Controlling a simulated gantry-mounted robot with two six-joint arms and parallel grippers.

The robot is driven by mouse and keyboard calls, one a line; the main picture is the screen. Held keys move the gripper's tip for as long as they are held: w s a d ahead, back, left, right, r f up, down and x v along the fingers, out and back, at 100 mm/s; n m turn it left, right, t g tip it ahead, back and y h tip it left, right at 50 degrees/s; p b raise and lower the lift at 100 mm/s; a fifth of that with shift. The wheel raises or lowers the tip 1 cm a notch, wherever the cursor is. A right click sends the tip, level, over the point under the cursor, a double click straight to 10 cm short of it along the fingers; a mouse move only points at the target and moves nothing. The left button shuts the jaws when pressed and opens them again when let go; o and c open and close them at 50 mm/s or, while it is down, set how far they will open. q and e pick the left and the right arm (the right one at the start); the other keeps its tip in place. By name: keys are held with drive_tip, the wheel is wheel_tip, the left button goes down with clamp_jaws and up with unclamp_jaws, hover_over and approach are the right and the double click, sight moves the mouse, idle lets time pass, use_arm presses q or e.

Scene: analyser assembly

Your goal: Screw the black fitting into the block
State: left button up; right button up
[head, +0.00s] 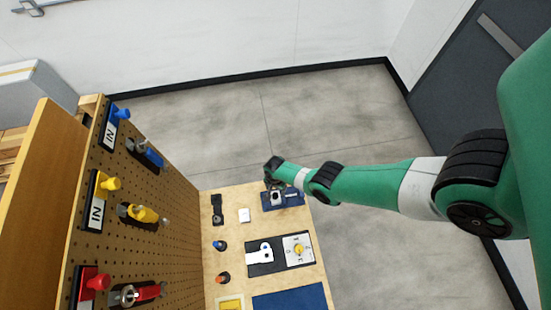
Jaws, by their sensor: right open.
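My right gripper (273,183) is small and dark at the far end of the green arm, which comes in from the right. It is open, over a blue fixture (294,199) at the far right corner of the wooden table. A small pale block (277,198) shows at the blue fixture, right by the fingers; I cannot tell whether they touch it. The black fitting is not clear to me: the gripper and its shadow hide detail there. My left gripper is not in view.
A pegboard with blue, yellow and red valves (143,213) stands left of the table (222,186).

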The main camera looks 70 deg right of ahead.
sight(276, 194)
use_arm(q)
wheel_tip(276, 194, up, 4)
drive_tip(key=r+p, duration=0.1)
drive_tip(key=p, duration=0.2)
use_arm(e)
wheel_tip(276, 194, up, 4)
drive_tip(key=m, duration=0.2)
wheel_tip(276, 194, down, 12)
drive_tip(key=b, duration=1.2)
drive_tip(key=shift+r, duration=0.15)
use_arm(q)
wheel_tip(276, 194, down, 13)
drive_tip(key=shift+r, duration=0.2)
use_arm(e)
clamp_jaws()
drive_tip(key=m, duration=0.4)
drive_tip(key=shift+m, duration=0.3)
drive_tip(key=m, duration=0.3)
drive_tip(key=shift+m, duration=0.4)
